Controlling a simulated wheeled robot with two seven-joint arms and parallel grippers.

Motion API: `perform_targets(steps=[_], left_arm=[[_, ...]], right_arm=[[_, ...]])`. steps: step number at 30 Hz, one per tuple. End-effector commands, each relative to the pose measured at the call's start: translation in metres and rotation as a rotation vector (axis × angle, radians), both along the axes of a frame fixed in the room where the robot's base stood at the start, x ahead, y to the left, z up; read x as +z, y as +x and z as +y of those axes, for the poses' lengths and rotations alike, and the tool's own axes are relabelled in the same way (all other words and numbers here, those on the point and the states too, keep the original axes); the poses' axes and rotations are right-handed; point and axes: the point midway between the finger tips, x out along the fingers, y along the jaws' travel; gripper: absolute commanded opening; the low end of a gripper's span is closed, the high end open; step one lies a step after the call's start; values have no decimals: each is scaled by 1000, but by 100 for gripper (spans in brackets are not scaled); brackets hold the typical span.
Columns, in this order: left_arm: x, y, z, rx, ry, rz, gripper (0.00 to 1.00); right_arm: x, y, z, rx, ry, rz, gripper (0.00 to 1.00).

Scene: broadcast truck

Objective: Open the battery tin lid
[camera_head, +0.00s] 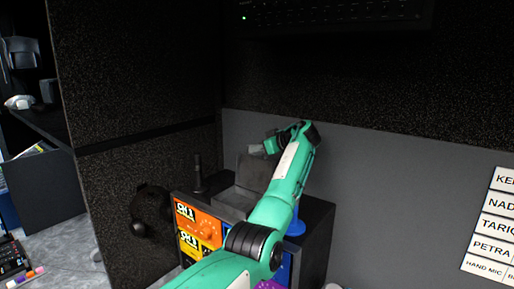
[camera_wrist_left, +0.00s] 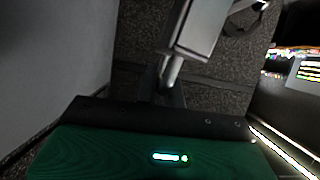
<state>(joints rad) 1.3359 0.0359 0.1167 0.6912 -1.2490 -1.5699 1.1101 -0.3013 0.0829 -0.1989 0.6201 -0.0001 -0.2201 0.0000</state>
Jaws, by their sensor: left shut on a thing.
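The battery tin (camera_head: 230,203) is a grey box on top of a dark cabinet in the head view. Its lid (camera_head: 256,172) stands raised at the back of the tin, tilted up from the open body. My left gripper (camera_head: 262,149) is at the raised lid's upper edge and shut on it; my own arm and wrist partly hide the contact. In the left wrist view a grey metallic piece shows at the top, too close and dark to tell its parts. My right gripper is in neither view.
The cabinet (camera_head: 318,238) has orange (camera_head: 199,222) and yellow fronts. A dark upright rod (camera_head: 198,175) stands left of the tin. A blue object (camera_head: 296,226) is partly behind my arm. A grey wall rises close behind; name strips (camera_head: 492,222) hang at right.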

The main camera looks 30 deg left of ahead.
Motion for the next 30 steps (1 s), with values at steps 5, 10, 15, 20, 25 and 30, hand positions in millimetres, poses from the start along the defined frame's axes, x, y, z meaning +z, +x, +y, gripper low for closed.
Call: perform_targets(steps=[5,10,15,20,25,30], left_arm=[[-3,1,0,0,-3,2,0],[-3,1,0,0,-3,2,0],[-3,1,0,0,-3,2,28],[-2,1,0,0,-2,1,31],[-1,1,-2,-1,-1,0,31],[3,0,-20,-4,-1,-1,31]], right_arm=[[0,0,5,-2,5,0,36],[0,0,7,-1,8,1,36],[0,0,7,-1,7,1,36],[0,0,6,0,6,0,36],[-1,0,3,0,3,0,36],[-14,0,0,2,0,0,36]])
